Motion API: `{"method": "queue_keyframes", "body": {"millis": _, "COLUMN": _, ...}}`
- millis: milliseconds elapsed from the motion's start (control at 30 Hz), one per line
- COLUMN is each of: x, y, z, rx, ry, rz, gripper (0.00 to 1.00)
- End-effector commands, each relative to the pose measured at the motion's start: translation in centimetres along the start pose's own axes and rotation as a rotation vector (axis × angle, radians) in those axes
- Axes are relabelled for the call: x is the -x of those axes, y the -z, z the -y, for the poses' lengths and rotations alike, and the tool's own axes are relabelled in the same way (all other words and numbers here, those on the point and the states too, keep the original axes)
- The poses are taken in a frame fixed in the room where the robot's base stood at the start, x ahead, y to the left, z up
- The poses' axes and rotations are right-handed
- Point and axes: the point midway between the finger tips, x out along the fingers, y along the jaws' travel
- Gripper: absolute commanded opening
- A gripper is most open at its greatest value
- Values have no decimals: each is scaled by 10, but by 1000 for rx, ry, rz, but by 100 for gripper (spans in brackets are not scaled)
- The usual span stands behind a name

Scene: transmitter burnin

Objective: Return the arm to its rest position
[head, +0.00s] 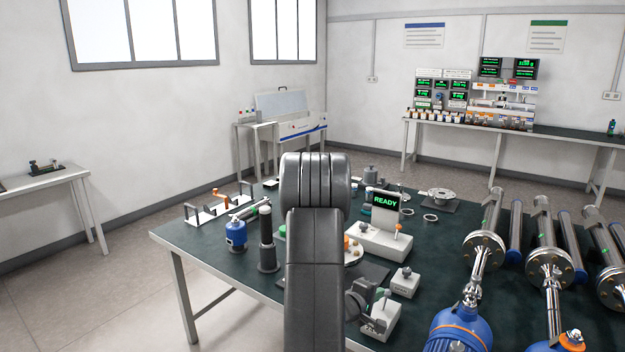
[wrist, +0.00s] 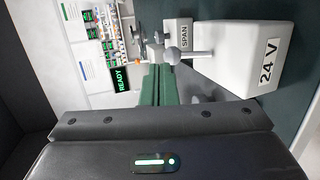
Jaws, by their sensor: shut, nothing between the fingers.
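My dark grey arm (head: 315,270) rises through the middle of the head view and hides part of the table behind it. My gripper (head: 382,294) is low over the table, just right of the arm and beside small pale boxes. In the wrist view, the green fingers of my gripper (wrist: 157,86) are together with nothing between them. A pale box marked 24 V (wrist: 245,55) and a smaller piece marked SPAN (wrist: 183,36) are close to the fingers in that view; whether they touch cannot be told.
The dark green table (head: 200,240) carries a READY display (head: 385,203), a blue-bodied device (head: 236,234), a black post (head: 267,240) and a rack with handles (head: 215,208). Large flanged tubes (head: 484,250) crowd the right side. A wall bench (head: 460,125) holds instruments. Floor is open at left.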

Motion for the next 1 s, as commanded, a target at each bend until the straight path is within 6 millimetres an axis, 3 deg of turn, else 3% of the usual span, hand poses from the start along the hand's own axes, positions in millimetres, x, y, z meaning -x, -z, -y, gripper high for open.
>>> {"method": "queue_keyframes", "body": {"millis": 1000, "x": 0, "y": 4, "z": 25, "rx": -26, "ry": -194, "rz": -3, "gripper": 0}}
